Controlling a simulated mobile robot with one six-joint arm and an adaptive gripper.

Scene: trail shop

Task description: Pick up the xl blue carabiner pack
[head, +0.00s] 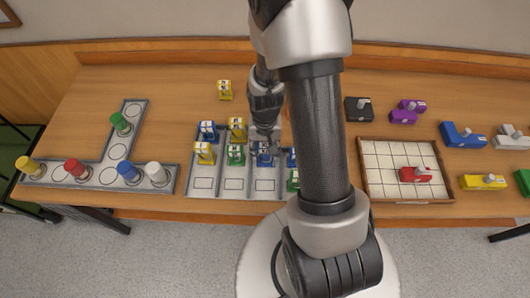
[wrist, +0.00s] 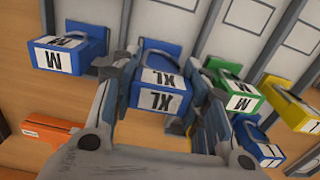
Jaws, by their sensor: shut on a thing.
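In the head view my gripper (head: 264,137) reaches down over the sorting rack (head: 205,184) from behind, and the pack (head: 265,159) shows just below the fingers. I cannot tell whether the pack is clear of the rack.
An orange item (wrist: 50,132) lies behind the rack. A gridded tray (head: 375,192) is to the right, a peg board (head: 100,178) to the left.

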